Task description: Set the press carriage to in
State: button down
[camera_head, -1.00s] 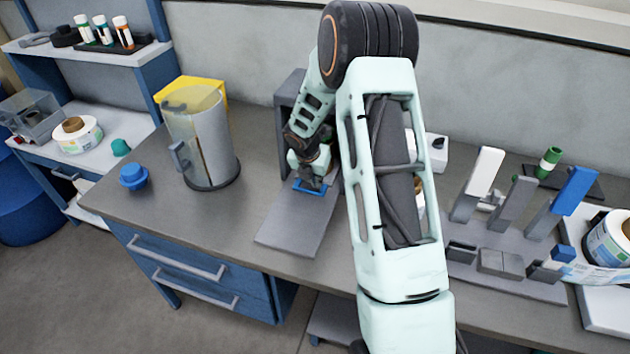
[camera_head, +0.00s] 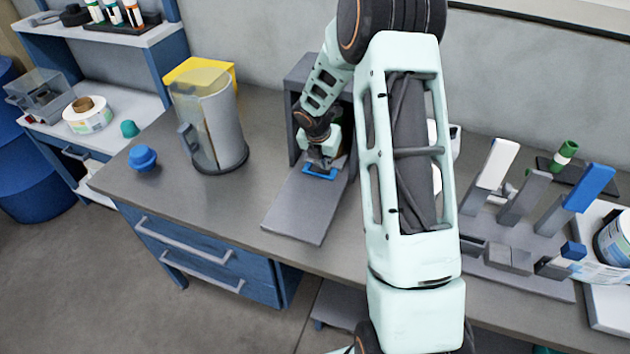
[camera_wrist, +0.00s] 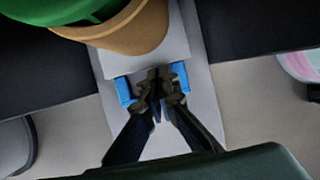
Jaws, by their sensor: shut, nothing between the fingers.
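The press (camera_head: 303,95) is a grey upright frame at the back of the bench, partly hidden by my arm. A flat grey plate (camera_head: 300,208) extends from it toward the front edge. A blue handle (camera_head: 320,172) is on the carriage, at the press mouth. My gripper (camera_head: 318,160) is down at the handle. In the wrist view, my gripper (camera_wrist: 160,78) has its fingertips together between the two blue ends of the handle (camera_wrist: 124,90), with nothing between them. A tan and green round thing (camera_wrist: 120,25) is just beyond; the carriage's inner part is hidden.
A clear-fronted grey canister (camera_head: 212,125) and a blue knob (camera_head: 143,158) stand left of the press. A rack with several upright levers (camera_head: 525,195) and a label reel (camera_head: 615,240) are on the right. Bare bench lies between canister and plate.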

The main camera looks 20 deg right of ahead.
jog(key=shift+v, duration=0.9)
jog(key=s+a, duration=0.2)
jog(key=s, duration=0.1)
jog(key=s+a, duration=0.2)
jog(key=s, duration=0.1)
jog(key=s+a, duration=0.2)
jog(key=shift+s+a+f, duration=0.15)
jog(key=shift+s+a, duration=0.1)
jog(key=shift+s, duration=0.15)
jog(key=shift+s+a, duration=0.25)
jog(key=shift+s, duration=0.15)
